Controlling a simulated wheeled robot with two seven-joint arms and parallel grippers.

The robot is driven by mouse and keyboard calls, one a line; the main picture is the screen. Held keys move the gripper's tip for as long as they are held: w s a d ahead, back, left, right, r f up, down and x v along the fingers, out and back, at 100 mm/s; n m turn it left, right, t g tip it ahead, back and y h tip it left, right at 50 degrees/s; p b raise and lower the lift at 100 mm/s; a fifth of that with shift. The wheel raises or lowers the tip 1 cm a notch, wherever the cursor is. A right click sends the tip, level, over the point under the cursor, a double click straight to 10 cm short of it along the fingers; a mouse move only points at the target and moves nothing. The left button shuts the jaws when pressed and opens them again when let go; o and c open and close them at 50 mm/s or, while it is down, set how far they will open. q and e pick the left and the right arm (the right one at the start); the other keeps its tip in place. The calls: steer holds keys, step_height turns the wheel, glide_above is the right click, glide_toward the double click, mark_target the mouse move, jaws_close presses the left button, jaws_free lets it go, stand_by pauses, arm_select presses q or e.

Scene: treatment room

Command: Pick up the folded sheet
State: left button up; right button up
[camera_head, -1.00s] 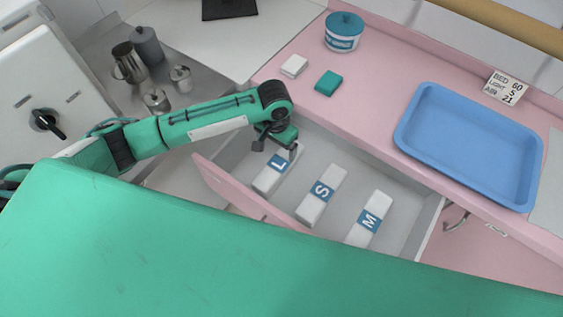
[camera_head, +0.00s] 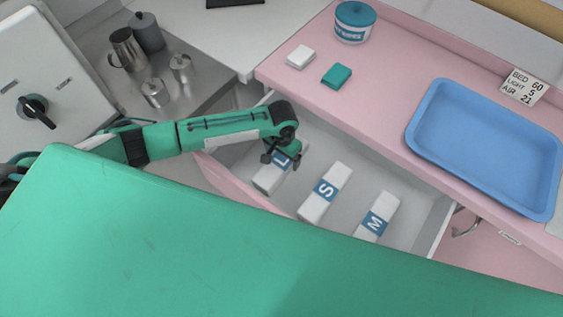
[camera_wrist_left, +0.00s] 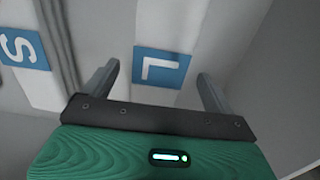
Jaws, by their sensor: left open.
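Three white folded sheets with blue labels lie side by side in an open drawer in the head view: the L sheet (camera_head: 268,181), the S sheet (camera_head: 326,191) and the M sheet (camera_head: 376,216). My left gripper (camera_head: 281,160) is open above the L sheet and hides part of it. In the left wrist view, my two fingers (camera_wrist_left: 157,82) stand apart on either side of the L label (camera_wrist_left: 162,67). The S label (camera_wrist_left: 22,50) lies to the left there. I cannot tell whether the fingers touch the sheet. My right gripper is not in view.
The pink drawer front (camera_head: 240,187) and grey drawer walls surround the sheets. A pink counter above holds a blue tray (camera_head: 419,110), a tub (camera_head: 353,22), a white block (camera_head: 300,57) and a teal block (camera_head: 337,75). Metal pots (camera_head: 124,47) stand at left.

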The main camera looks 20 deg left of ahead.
mark_target(281, 160)
arm_select(q)
steer(key=f, duration=0.5)
steer(key=shift+s+p, duration=0.2)
steer(key=shift+p, duration=0.15)
steer(key=shift+r, duration=0.1)
steer(key=c, duration=1.2)
